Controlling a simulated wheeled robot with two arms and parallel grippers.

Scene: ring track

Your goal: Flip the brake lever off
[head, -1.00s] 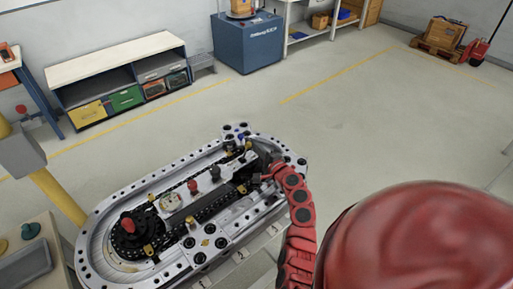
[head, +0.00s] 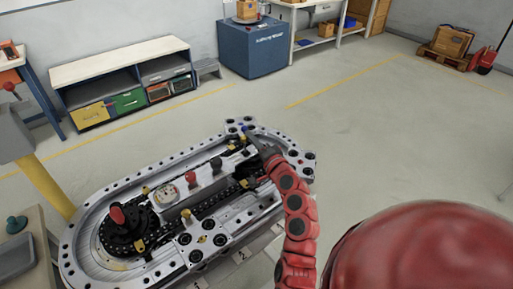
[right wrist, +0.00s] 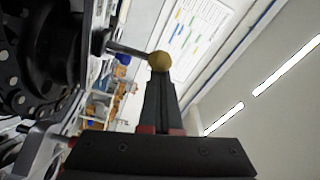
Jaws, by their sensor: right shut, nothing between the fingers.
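The ring track (head: 75,240) is a grey oval frame with a black chain and several knobs. My right gripper (head: 252,136) is at its far right end, shut and empty. In the right wrist view, the shut fingers (right wrist: 160,85) point up at a yellow ball knob (right wrist: 160,61) on a thin metal rod. The fingertips are at the knob's lower edge; I cannot tell whether they touch it. Which knob belongs to the brake lever is not clear. A red knob (head: 191,178) and a dark knob (head: 216,163) stand mid-track. My left gripper is not in view.
A yellow post (head: 48,190) with a grey box stands left of the track. A small table (head: 30,245) is at the lower left. A shelf unit (head: 120,75) and a blue cabinet (head: 255,50) stand at the back. The floor to the right is clear.

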